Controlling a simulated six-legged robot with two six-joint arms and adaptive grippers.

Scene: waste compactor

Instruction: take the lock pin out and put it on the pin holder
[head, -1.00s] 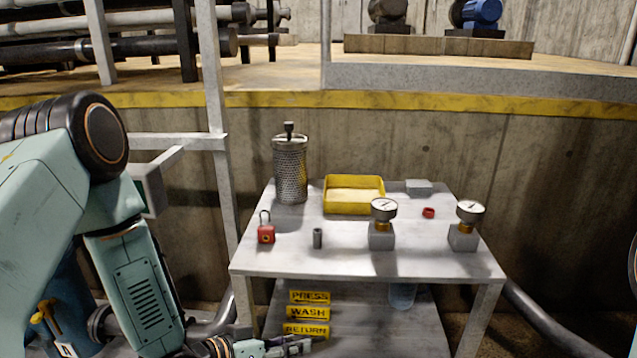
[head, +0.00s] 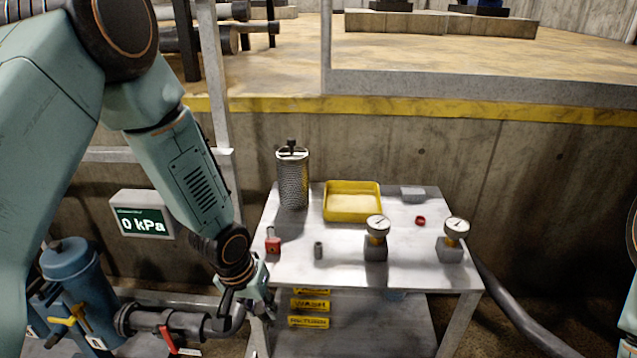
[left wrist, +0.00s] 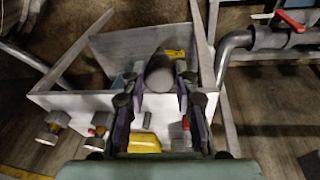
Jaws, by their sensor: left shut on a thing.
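My left gripper (head: 264,304) is at the front left corner of the table in the head view, partly hidden by its own wrist. In the left wrist view its fingers (left wrist: 162,88) are closed on a dark grey cylinder (left wrist: 160,73), seen nearly end-on; it looks like the lock pin. I cannot clearly make it out in the head view. A small upright grey cylinder (head: 318,250), perhaps the pin holder, stands on the table (head: 335,272), apart from the gripper. It also shows in the left wrist view (left wrist: 148,118). My right gripper is out of view.
A red padlock (head: 273,244) stands left of the small cylinder. Behind are a perforated canister (head: 293,180) and a yellow tray (head: 352,207). Two gauges (head: 377,238) (head: 454,240) stand to the right. A blue vessel (head: 70,265) and pipe with red valve handle (head: 168,338) are left.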

